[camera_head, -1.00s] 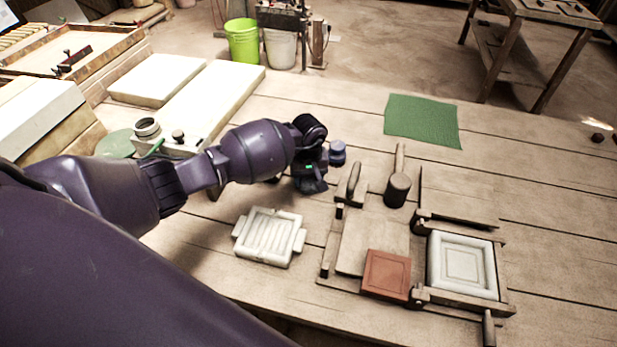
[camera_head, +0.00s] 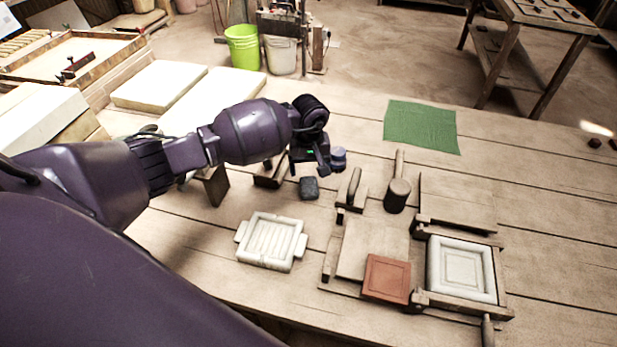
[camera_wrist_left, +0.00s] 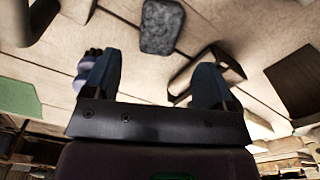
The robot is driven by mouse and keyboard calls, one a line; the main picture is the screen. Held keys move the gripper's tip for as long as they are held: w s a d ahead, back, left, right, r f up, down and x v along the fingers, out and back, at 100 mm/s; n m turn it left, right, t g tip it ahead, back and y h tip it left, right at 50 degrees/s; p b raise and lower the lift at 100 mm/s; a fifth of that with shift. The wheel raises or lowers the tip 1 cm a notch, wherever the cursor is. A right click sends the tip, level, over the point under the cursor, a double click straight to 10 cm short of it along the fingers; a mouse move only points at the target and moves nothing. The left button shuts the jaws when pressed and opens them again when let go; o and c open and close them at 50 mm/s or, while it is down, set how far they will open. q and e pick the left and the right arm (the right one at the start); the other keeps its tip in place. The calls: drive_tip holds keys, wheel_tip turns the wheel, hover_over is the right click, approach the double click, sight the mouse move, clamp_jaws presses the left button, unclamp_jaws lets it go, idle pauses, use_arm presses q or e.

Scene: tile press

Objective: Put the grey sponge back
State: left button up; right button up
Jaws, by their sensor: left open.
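The grey sponge (camera_head: 309,188) lies on the wooden table, left of the wooden block with an upright handle (camera_head: 350,192). It also shows in the left wrist view (camera_wrist_left: 162,27), at the top, lying free on the boards. My left gripper (camera_head: 312,161) is above the table, just beyond the sponge in the head view. In the left wrist view its two fingers (camera_wrist_left: 157,78) are spread apart with nothing between them. The sponge is clear of both fingers. My right gripper is not in view.
A dark wooden piece (camera_head: 270,174) and an upright wooden block (camera_head: 214,186) stand left of the sponge. A blue-grey jar (camera_head: 338,158) is close to my gripper. A white mould (camera_head: 271,241), the press with a red tile (camera_head: 387,278), a mallet (camera_head: 398,190) and a green cloth (camera_head: 421,125) surround this area.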

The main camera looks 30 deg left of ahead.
sight(309, 184)
use_arm(q)
drive_tip(key=shift+r, duration=2.55)
drive_tip(key=shift+s, duration=0.1)
